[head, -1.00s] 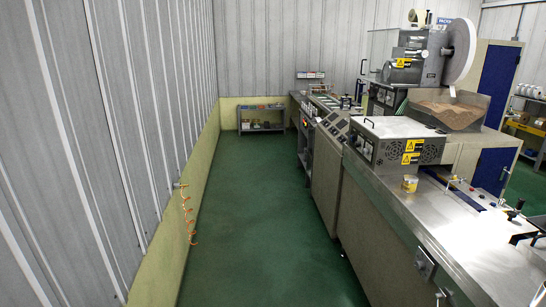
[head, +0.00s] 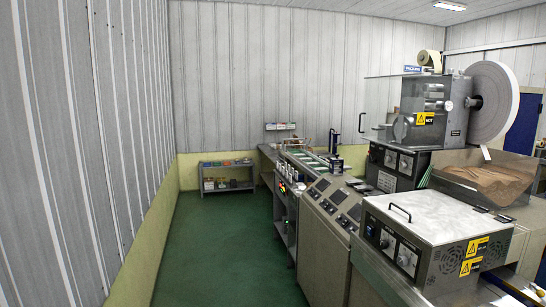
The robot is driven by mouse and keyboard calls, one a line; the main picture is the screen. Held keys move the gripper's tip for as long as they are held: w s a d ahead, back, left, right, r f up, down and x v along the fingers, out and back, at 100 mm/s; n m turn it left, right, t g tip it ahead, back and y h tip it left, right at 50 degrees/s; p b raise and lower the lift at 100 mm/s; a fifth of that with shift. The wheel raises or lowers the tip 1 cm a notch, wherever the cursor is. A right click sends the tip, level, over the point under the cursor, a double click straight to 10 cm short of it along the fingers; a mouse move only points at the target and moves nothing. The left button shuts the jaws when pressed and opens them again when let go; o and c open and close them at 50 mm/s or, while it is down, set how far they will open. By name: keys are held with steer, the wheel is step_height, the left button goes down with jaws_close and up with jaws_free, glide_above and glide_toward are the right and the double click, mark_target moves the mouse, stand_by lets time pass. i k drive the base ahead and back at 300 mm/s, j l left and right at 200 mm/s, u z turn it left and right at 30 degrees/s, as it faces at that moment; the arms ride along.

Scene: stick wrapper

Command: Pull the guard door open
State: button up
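A dark upright handle (head: 362,122) stands at the left side of the wrapping machine (head: 445,105), near a thin horizontal edge above it. It seems to belong to a clear guard door, but the panel is too faint to make out, and I cannot tell whether it is open or shut. The machine carries yellow warning labels and a large white reel (head: 494,100) on its right. My gripper is not in view.
A grey metal box (head: 425,235) with a top handle sits on the nearer counter. Control panels (head: 335,200) and a conveyor run along the line's left side. The green floor (head: 225,240) is clear along the left wall. A low shelf (head: 227,177) stands at the back.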

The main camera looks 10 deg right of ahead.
mark_target(372, 110)
steer(key=i+l+z, duration=0.15)
steer(key=i+z, duration=0.25)
steer(key=i, duration=0.15)
steer(key=i+z, duration=0.4)
steer(key=i, duration=0.15)
steer(key=i+j, duration=0.45)
steer(key=i, duration=0.2)
steer(key=i+j, duration=0.4)
steer(key=i, duration=0.25)
steer(key=z, duration=0.05)
